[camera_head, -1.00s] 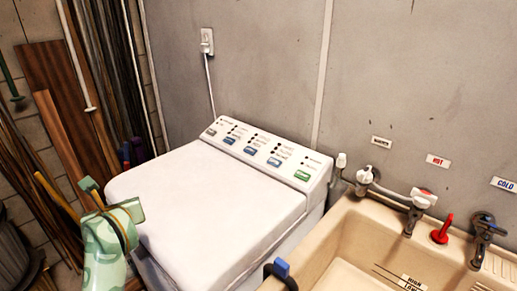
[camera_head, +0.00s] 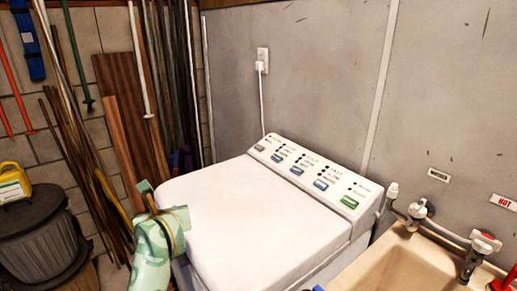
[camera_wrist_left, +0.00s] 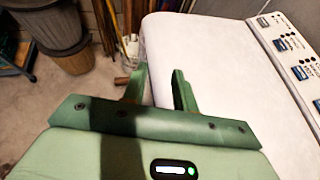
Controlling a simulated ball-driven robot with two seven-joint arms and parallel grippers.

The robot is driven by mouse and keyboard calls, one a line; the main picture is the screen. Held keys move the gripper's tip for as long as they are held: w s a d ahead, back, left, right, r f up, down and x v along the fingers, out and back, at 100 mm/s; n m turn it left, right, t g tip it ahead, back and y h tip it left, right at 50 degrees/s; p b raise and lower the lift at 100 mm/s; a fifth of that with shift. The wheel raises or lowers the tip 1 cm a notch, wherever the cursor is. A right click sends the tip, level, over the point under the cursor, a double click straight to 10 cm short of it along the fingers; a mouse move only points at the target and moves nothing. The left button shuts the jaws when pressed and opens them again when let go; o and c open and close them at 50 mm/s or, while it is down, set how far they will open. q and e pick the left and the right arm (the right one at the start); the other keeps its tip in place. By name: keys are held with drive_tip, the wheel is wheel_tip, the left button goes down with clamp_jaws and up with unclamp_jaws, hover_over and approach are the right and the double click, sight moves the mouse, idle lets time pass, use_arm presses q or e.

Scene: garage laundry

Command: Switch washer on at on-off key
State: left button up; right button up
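The white washer (camera_head: 250,215) stands against the grey wall with its lid closed. Its sloped control panel (camera_head: 318,171) runs along the back and carries a row of keys. My left gripper (camera_head: 165,205) is open and empty at the washer's left front corner, away from the panel. In the left wrist view its fingers (camera_wrist_left: 160,90) stand apart beside the lid edge. My right gripper is not seen.
A beige sink (camera_head: 385,265) with taps (camera_head: 417,212) adjoins the washer on the right. Boards and poles (camera_head: 130,100) lean at the left, near a dark lidded bin (camera_head: 35,235) with a yellow container (camera_head: 14,185). The space above the lid is clear.

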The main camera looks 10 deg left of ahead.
use_arm(q)
clamp_jaws()
idle(1.5)
